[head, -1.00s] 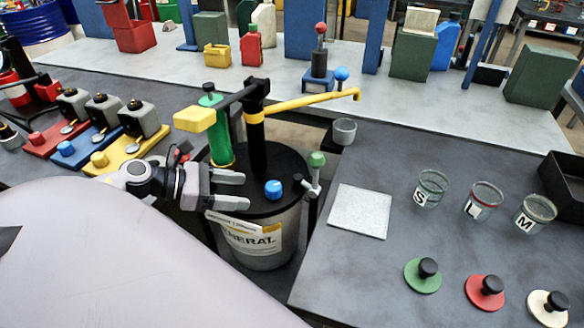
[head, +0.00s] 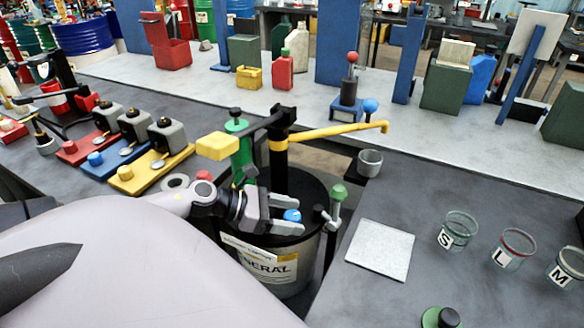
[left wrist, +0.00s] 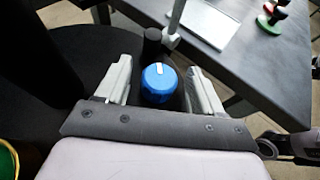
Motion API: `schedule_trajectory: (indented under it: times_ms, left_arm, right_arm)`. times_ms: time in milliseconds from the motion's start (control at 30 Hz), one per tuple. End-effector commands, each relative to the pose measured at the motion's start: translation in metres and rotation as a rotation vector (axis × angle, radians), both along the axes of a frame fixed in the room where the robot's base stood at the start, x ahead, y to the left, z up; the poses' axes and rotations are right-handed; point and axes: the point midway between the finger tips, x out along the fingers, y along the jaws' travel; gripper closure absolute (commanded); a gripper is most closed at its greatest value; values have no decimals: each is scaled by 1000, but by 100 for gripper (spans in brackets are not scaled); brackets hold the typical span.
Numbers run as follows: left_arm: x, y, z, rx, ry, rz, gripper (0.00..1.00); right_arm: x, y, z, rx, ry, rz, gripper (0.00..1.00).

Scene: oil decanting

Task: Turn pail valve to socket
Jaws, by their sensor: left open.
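The pail (head: 270,270) is a grey drum with a "GENERAL" label and a black lid, carrying a black pump post with a yellow spout. The blue valve knob (head: 292,215) sits on the lid's near side. In the left wrist view the knob (left wrist: 158,86) shows a white pointer mark facing away from my palm. My left gripper (head: 312,216) is open, with its fingers on either side of the knob and a visible gap at each side. A green-capped fitting (head: 338,192) stands on the pail's right edge.
A grey cup (head: 369,162) sits under the spout's side. A white square pad (head: 380,249) and jars marked S (head: 456,230), L (head: 512,249) and M (head: 568,268) stand on the right bench. A green pump cylinder (head: 240,150) stands close behind my left gripper.

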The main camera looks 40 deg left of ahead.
Motion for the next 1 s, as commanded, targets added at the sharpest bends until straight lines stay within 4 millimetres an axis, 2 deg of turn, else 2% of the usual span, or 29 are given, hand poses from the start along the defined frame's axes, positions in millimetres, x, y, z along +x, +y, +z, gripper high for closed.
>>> schedule_trajectory:
  times_ms: [467,500,567,633,667,1000]
  left_arm:
    - [6,-5,-3,0,0,1,33]
    - [6,-5,-3,0,0,1,39]
    - [6,-5,-3,0,0,0,59]
    - [6,-5,-3,0,0,0,82]
    - [6,-5,-3,0,0,0,84]
    - [6,-5,-3,2,0,22,84]
  right_arm:
    - [1,0,2,0,-3,-1,37]
    - [2,0,2,0,-3,-1,37]
    - [2,0,2,0,-3,-1,37]
    - [2,0,2,0,-3,-1,37]
    - [2,0,2,0,-3,-1,37]
    - [2,0,2,-1,-4,0,37]
